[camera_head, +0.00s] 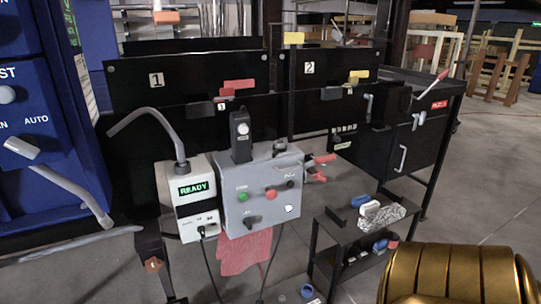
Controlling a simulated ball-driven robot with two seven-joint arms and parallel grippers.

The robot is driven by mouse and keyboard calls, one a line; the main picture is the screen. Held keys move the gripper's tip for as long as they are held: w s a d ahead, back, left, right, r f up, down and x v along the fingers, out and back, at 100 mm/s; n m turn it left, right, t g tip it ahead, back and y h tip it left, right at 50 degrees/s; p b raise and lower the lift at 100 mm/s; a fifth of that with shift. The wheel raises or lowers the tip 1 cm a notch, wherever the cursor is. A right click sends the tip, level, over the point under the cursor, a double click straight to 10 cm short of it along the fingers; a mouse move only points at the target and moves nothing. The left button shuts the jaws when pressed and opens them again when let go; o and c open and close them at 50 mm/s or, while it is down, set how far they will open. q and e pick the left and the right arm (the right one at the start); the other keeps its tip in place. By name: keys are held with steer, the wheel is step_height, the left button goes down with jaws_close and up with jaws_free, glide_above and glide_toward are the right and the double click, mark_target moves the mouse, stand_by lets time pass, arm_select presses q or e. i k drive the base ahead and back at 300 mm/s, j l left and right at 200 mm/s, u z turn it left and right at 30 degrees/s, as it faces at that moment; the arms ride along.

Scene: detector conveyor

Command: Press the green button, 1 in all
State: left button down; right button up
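The green button (243,197) is a small round button on the front of a grey control box (262,225). It sits on the left side of that face, below a small label too small to read. Nothing covers it. A larger red button (271,194) is to its right, and a black knob (252,221) is below. Neither of my grippers shows in the head view, and nothing touches the control box from my side.
A red cloth (246,254) hangs below. A low black shelf (340,233) with small items stands at right. Blue cabinets (28,110) fill the left edge.

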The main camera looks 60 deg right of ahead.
mark_target(243, 197)
steer(key=z, duration=1.7)
